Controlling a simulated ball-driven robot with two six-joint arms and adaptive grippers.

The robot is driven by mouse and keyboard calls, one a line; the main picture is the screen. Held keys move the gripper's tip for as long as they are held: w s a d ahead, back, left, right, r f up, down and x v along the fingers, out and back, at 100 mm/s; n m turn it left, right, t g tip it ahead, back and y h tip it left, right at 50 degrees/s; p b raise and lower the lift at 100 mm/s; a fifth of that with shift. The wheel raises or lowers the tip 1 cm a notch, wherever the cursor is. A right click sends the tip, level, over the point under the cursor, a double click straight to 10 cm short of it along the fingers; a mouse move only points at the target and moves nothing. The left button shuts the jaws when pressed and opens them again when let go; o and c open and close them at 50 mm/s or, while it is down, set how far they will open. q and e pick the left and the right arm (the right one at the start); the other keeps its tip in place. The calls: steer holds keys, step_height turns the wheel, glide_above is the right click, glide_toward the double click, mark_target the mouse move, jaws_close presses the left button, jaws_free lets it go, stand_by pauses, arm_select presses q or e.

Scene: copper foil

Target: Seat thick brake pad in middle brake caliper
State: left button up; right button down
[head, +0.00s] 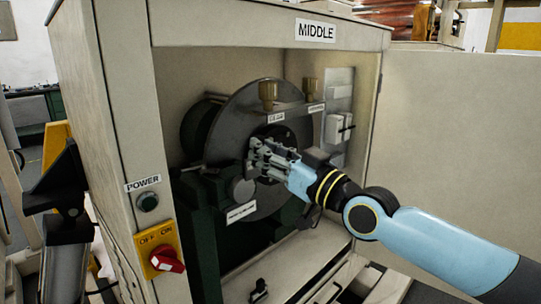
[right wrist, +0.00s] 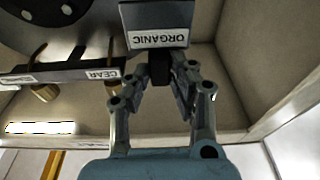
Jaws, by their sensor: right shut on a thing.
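My right gripper (head: 257,158) reaches into the cabinet marked MIDDLE (head: 316,31), in front of the large grey disc (head: 235,112). In the right wrist view the right gripper (right wrist: 160,84) is shut on a short black piece (right wrist: 159,66). Just beyond the fingertips is a dark grey block labelled ORGANIC (right wrist: 157,22), the label upside down; it appears to be the brake pad, joined to the black piece. The pad is hard to make out in the head view. Which part is the caliper, and whether the pad touches it, I cannot tell. My left gripper is not seen.
Brass knobs (head: 267,92) and a GEAR label (right wrist: 102,76) sit on a bar across the disc. Dark green machinery (head: 194,215) stands at lower left inside the cabinet. The front post carries a red switch (head: 166,261). An open door panel (head: 455,140) stands at right.

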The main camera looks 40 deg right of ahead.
steer(key=shift+w+f+b+x, duration=0.1)
steer(key=shift+f+b+x, duration=0.25)
steer(key=shift+b+x, duration=1)
steer(key=shift+w+f+b+x, duration=0.1)
steer(key=shift+f+b+x, duration=0.45)
steer(key=shift+x, duration=1.4)
steer(key=shift+w+f+b+x, duration=0.1)
steer(key=shift+f+b+x, duration=0.05)
steer(key=shift+b+x, duration=1.3)
steer(key=shift+w, duration=0.3)
steer(key=shift+a+p, duration=0.15)
steer(key=shift+p, duration=0.15)
steer(key=shift+a+r, duration=0.1)
steer(key=shift+a, duration=0.3)
steer(key=shift+f+b, duration=0.4)
steer(key=shift+b, duration=0.05)
steer(key=shift+f+b, duration=0.35)
steer(key=shift+f+b, duration=0.5)
steer(key=shift+f+b, duration=0.35)
steer(key=shift+f+b, duration=0.3)
steer(key=shift+f, duration=0.05)
